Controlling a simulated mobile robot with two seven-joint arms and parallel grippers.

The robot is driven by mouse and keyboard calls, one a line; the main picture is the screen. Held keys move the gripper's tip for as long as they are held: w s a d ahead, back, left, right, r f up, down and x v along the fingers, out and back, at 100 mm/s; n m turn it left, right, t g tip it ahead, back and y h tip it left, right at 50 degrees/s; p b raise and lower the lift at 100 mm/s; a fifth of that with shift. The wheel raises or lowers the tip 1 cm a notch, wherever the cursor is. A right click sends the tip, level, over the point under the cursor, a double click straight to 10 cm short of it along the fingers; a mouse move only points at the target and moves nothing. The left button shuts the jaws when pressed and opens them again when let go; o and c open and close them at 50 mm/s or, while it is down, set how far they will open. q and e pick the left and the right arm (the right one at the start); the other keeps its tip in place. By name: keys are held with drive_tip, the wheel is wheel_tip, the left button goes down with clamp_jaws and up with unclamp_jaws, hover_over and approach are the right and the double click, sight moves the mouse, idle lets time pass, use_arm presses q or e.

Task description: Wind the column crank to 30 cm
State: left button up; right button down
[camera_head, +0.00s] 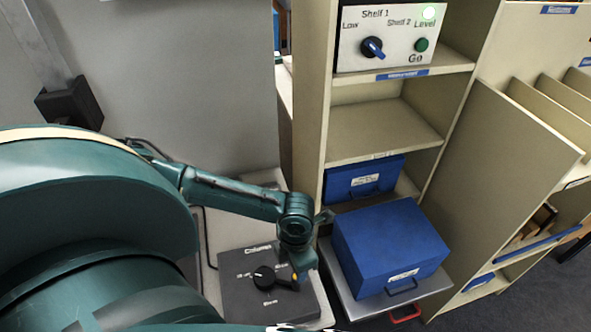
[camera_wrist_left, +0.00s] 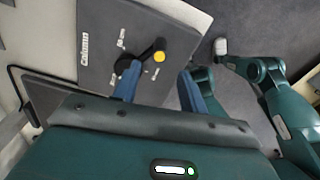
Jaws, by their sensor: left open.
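The column crank (camera_head: 265,277) is a black hub and arm on a dark grey box (camera_head: 238,300) marked "Column". Its arm points right in the head view, and its yellow-tipped handle is partly hidden by my left gripper (camera_head: 300,268). In the left wrist view the crank (camera_wrist_left: 143,58) shows its yellow tip between and just ahead of the fingertips of my left gripper (camera_wrist_left: 160,74). The blue fingers are apart, with a visible gap around the handle. The small lettering near the hub is hard to read. My right gripper is not clearly seen.
A beige shelf unit (camera_head: 385,130) stands right of the crank box. A blue box (camera_head: 385,245) on a grey platform (camera_head: 345,290) lies close to the left gripper. Another blue box (camera_head: 362,180) is on the shelf. A control panel (camera_head: 390,38) has a blue knob and green button.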

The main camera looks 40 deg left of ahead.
use_arm(q)
drive_tip(key=shift+r, duration=1.75)
drive_tip(key=d+n+t+h, duration=0.6)
drive_tip(key=d+n+h, duration=0.1)
drive_tip(key=d+n, duration=1.2)
drive_tip(key=s+a+f+n+t+y, duration=0.1)
drive_tip(key=a+n, duration=0.3)
drive_tip(key=n, duration=0.5)
drive_tip(key=s+a+f+n+t+y, duration=0.2)
drive_tip(key=a+n+t+y, duration=0.1)
drive_tip(key=n, duration=0.7)
drive_tip(key=shift+s+a, duration=0.4)
drive_tip(key=shift+a, duration=0.3)
drive_tip(key=shift+c, duration=0.4)
